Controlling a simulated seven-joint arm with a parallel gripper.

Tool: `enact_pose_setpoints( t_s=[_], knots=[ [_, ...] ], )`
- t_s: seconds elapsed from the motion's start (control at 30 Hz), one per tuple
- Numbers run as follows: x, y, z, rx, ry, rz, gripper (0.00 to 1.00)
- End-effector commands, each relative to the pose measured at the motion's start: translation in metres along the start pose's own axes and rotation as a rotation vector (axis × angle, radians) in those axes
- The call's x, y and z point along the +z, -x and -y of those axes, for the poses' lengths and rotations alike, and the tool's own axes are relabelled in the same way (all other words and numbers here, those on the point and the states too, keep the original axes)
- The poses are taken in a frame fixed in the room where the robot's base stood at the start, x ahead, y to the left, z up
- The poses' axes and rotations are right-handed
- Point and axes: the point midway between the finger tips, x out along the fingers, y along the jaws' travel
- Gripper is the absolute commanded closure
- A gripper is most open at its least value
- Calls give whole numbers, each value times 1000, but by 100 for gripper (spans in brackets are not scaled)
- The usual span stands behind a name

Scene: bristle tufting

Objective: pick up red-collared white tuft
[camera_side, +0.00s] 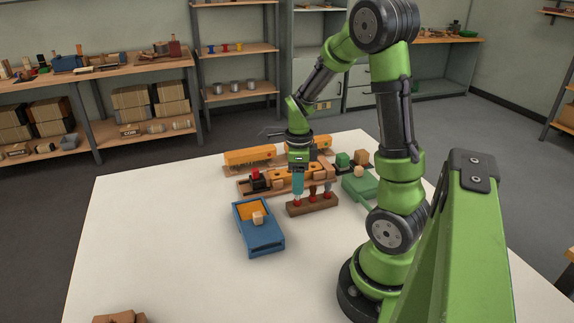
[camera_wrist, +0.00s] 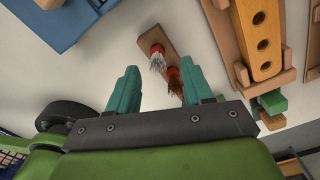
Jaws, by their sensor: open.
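The red-collared white tuft (camera_wrist: 157,61) stands in a brown wooden strip (camera_wrist: 150,39), which also shows in the side view (camera_side: 322,206). The fingers are open and apart, and nothing is seen held. A dark brown tuft with a red collar (camera_wrist: 175,84) stands beside it, nearer the right finger. In the side view my gripper (camera_side: 297,194) is low over the strip's left end. The white bristles are hard to make out there, behind the fingers.
A blue tray (camera_side: 263,239) with a small wooden block stands front left of the strip. A wooden bar with holes (camera_wrist: 258,32) lies close behind the strip. A green tool (camera_side: 360,186) lies to the right. The white table's left and front are mostly clear.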

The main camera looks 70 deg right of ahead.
Motion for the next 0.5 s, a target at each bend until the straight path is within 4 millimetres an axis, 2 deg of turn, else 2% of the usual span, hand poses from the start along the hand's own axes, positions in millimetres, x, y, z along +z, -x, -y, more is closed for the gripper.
enact_pose_setpoints(
  t_s=[0.3,0.5],
  knots=[
    [-2,-43,-4,4,0,-3,50],
    [-1,-52,-4,1,0,0,50]
  ],
)
